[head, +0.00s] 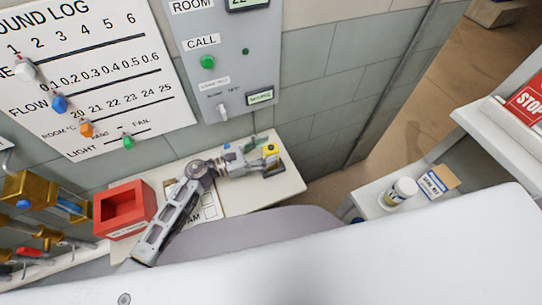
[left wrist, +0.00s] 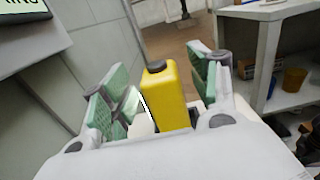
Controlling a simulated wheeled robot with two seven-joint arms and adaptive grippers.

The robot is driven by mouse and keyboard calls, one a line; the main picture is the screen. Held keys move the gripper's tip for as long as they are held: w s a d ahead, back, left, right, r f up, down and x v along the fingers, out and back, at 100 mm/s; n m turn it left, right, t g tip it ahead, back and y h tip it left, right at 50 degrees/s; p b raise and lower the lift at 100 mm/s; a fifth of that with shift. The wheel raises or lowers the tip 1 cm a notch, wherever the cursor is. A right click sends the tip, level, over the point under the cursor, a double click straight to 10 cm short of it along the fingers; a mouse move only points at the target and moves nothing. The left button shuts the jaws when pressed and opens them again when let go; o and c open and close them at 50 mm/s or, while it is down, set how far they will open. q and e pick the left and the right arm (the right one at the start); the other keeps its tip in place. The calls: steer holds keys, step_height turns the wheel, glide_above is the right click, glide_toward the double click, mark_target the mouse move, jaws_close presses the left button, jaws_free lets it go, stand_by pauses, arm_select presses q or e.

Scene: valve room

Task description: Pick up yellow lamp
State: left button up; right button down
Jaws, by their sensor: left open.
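The yellow lamp (head: 270,150) is a small boxy yellow thing near the right end of a narrow white shelf under the wall panel. In the left wrist view the yellow lamp (left wrist: 163,97) stands upright with a dark round cap on top. My left gripper (head: 262,155) reaches along the shelf from the left, with the lamp at its fingers. In the left wrist view my left gripper (left wrist: 155,95) is open, with one green-padded finger on each side of the lamp. The lamp's lower part is hidden by the gripper body. My right gripper is not in view.
A red open box (head: 123,210) sits on the shelf (head: 235,200) at left. The wall panel (head: 225,60) and log board (head: 90,75) rise behind. A white jar (head: 400,191) and a small carton (head: 438,182) stand on another surface at right.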

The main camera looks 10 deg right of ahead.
arm_select(q)
steer(key=shift+w+d, duration=0.2)
steer(key=shift+d, duration=0.65)
steer(key=shift+c, duration=0.2)
jaws_close()
